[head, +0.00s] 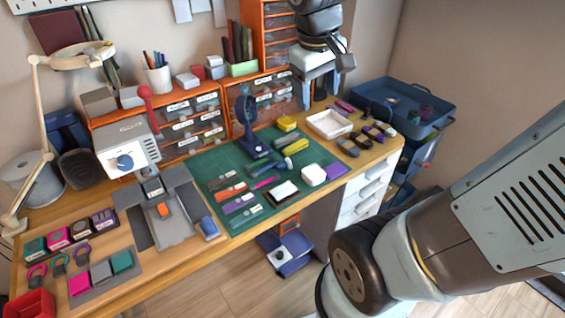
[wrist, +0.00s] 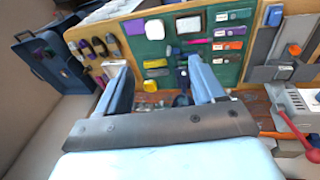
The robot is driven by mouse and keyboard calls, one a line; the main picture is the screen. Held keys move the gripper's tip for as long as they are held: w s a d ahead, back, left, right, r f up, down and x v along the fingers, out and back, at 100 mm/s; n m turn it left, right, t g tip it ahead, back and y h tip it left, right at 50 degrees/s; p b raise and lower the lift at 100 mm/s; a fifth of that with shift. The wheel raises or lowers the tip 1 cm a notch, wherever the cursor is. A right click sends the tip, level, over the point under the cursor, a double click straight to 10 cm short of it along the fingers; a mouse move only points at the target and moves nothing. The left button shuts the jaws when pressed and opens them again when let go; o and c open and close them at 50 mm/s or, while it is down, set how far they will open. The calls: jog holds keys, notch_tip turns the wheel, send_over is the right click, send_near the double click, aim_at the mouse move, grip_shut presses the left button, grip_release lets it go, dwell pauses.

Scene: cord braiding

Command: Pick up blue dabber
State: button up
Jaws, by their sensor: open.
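A blue dabber-like tool (head: 284,164) with a rounded end lies on the green mat (head: 222,160), near the mat's middle. In the wrist view a small dark-blue shape (wrist: 178,53) on the mat may be the same tool; it is too small to be sure. My gripper (head: 318,100) hangs at the back of the bench, in front of the orange drawers and behind the white tray. Its two blue-grey fingers are apart with nothing between them. In the wrist view my gripper (wrist: 155,72) is open, and the tool is well beyond the fingertips.
A dark-blue upright stand (head: 247,118) rises from the mat's back. A yellow block (head: 287,124), an olive-yellow piece (head: 296,146) and a white block (head: 313,175) lie around the tool. The white tray (head: 329,124) sits at the right. Orange drawers (head: 260,104) line the back.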

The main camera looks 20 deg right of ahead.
jog(key=w+a+f+n+g+h, duration=0.2)
jog(key=w+a+f+n+h, duration=0.25)
jog(key=w+f, duration=0.5)
jog(key=w+a+f+n+g+h, duration=0.1)
jog(key=w+a+f+n+h, duration=0.3)
jog(key=w+f+n, duration=0.5)
jog(key=n+t+h, duration=0.1)
jog(key=n+h, duration=0.1)
jog(key=h, duration=0.1)
send_near(287, 161)
jog(key=x, duration=0.3)
jog(key=shift+s+d+f, duration=0.1)
jog(key=shift+f, duration=0.1)
jog(key=shift+w+x, duration=0.1)
jog(key=shift+x, duration=1.25)
jog(key=shift+w+x, duration=0.15)
jog(key=shift+x, duration=1.2)
jog(key=shift+r, duration=0.15)
jog(key=shift+c, duration=0.3)
jog(key=c, duration=1.2)
jog(key=shift+o, duration=0.2)
